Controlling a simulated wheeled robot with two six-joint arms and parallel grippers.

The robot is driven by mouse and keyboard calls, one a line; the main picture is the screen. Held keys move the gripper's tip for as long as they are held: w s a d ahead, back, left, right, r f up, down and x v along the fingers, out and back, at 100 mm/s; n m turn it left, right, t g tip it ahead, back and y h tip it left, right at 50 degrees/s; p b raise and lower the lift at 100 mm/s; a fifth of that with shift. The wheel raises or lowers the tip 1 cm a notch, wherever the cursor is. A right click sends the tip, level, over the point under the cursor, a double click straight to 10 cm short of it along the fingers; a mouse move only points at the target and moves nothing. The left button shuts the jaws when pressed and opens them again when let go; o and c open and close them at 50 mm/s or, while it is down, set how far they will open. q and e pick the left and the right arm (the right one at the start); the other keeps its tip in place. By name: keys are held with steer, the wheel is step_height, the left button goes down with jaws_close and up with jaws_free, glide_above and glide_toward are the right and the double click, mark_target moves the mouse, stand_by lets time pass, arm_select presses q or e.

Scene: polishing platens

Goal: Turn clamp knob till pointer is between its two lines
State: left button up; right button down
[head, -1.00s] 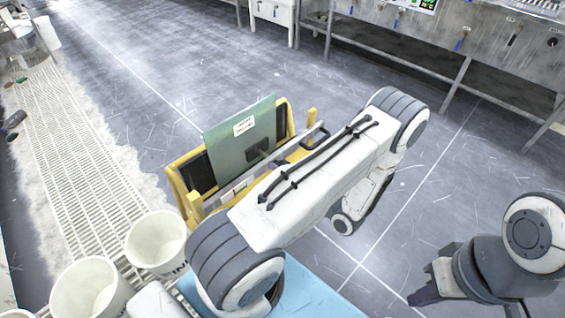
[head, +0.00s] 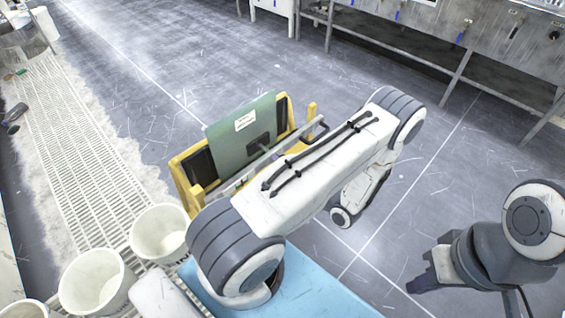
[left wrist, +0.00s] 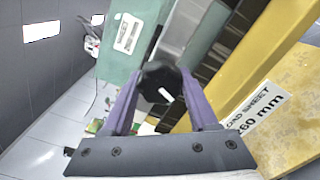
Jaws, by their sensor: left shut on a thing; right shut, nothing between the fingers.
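The clamp knob (left wrist: 160,80) is black and lobed, with a white pointer mark on its face. It sits between the purple fingers of my left gripper (left wrist: 161,88), which is shut on it. The mark slants down to the right in the left wrist view. I cannot make out the two lines. In the head view my left arm hides the knob and most of this gripper. A green plate (head: 232,141) stands in a yellow frame (head: 188,188), with a metal bar (head: 229,187) across its front. My right gripper (head: 420,284) is shut and empty, at lower right.
A blue surface (head: 325,290) lies below my left arm. A steel bench (head: 465,62) runs along the back right. A label (left wrist: 258,108) is on the yellow frame.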

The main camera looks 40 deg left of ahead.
arm_select(q)
steer(key=o, duration=1.3)
steer(key=shift+o, duration=0.2)
steer(key=d, duration=1)
steer(key=shift+s+d, duration=0.25)
steer(key=shift+s, duration=0.15)
